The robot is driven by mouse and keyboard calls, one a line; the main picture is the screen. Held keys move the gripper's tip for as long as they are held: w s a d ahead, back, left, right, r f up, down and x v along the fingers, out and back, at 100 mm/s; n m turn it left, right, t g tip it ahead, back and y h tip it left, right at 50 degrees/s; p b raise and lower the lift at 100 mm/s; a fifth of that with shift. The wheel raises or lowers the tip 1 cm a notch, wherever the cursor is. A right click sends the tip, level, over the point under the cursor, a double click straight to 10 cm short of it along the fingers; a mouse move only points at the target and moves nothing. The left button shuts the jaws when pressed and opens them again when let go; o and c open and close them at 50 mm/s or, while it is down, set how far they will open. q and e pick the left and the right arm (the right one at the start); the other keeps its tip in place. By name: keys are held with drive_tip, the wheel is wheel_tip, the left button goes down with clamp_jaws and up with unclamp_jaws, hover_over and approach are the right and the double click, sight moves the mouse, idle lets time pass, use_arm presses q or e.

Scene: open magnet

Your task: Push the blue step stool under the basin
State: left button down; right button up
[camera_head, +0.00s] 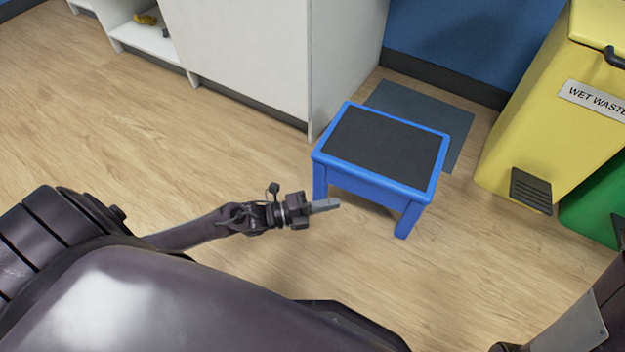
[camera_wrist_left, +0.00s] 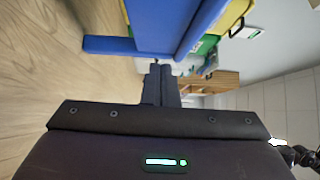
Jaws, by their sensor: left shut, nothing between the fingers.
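The blue step stool (camera_head: 384,146) with a dark top stands upright on the wooden floor, right of centre in the head view. Its blue frame and a leg fill the top of the left wrist view (camera_wrist_left: 150,45). My left gripper (camera_head: 334,204) is shut and empty, close to the stool's near left leg; whether it touches cannot be told. Its shut fingers show in the left wrist view (camera_wrist_left: 160,84). The basin cannot be made out; a white cabinet (camera_head: 240,50) stands behind and left of the stool. My right gripper is not clearly in view.
A dark mat (camera_head: 440,116) lies on the floor behind the stool, by the blue wall (camera_head: 450,40). A yellow waste bin (camera_head: 530,110) and a green bin (camera_head: 592,205) stand to the right.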

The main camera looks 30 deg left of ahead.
sight(363, 187)
use_arm(q)
drive_tip(key=w+b, duration=0.1)
drive_tip(key=w+d+b, duration=0.1)
drive_tip(key=w, duration=0.1)
drive_tip(key=w+d+b, duration=0.1)
drive_tip(key=w, duration=0.1)
drive_tip(key=shift+d+f, duration=0.1)
drive_tip(key=shift+f, duration=0.1)
drive_tip(key=shift+w+r, duration=0.1)
drive_tip(key=shift+w, duration=0.35)
drive_tip(key=shift+w+r, duration=0.1)
drive_tip(key=shift+r, duration=0.05)
